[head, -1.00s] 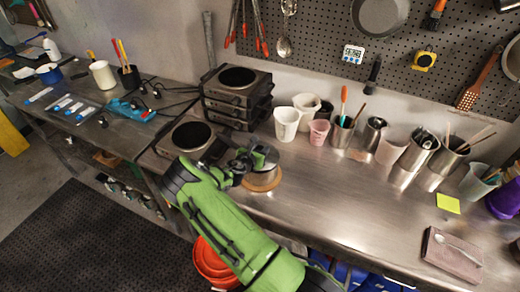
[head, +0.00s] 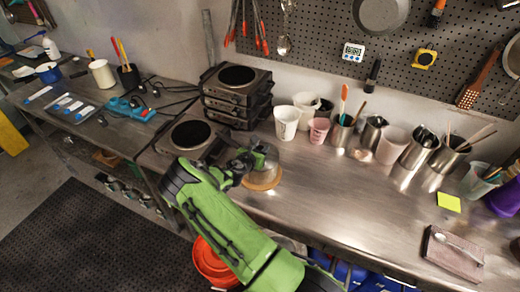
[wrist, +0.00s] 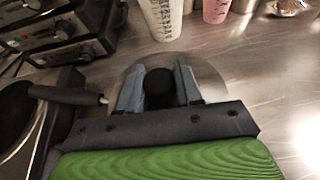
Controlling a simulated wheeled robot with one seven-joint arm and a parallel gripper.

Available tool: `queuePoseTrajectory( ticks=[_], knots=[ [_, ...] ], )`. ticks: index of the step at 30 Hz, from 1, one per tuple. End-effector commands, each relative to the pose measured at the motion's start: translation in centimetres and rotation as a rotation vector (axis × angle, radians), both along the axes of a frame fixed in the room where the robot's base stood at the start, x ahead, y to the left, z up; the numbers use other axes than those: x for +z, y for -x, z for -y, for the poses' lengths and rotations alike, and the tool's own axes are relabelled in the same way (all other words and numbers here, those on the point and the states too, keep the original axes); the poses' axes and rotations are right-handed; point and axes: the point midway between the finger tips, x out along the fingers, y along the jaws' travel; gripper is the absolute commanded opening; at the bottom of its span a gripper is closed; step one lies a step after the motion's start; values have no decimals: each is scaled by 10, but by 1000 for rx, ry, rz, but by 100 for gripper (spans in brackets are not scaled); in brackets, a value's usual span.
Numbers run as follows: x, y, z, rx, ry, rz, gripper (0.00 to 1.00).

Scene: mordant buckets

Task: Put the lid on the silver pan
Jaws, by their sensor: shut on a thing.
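A see-through round lid with a pale rim and a black knob (wrist: 159,88) shows in the wrist view. My gripper (wrist: 159,92) has one finger on each side of the knob and is shut on it. In the head view my gripper (head: 243,162) is at the lid (head: 267,165), over a round tan mat (head: 264,182) on the steel bench. I cannot tell the gap between lid and mat. A dark round pan or plate with a light rim (head: 190,134) is on the front hotplate, left of my gripper. A black handle (wrist: 66,95) juts from that side in the wrist view.
Stacked hotplates (head: 236,92) stand behind and left. White cups (head: 286,122), a pink cup (head: 318,129) and steel tool pots (head: 418,150) line the bench's back. The bench right of the mat is clear as far as a spoon on a mauve book (head: 453,252).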

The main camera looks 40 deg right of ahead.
Motion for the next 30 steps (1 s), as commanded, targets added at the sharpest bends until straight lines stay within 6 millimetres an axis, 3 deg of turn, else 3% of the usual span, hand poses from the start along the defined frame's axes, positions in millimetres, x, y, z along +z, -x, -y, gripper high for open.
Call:
queuePoseTrajectory(
  ticks=[13, 14, 19, 30],
  knots=[
    [-6, 0, 0, 0, 1, 1, 0],
    [-6, 0, 0, 0, 1, 1, 38],
    [-6, 0, 0, 0, 1, 1, 64],
    [-3, 4, -8, 2, -2, 0, 65]
  ],
)
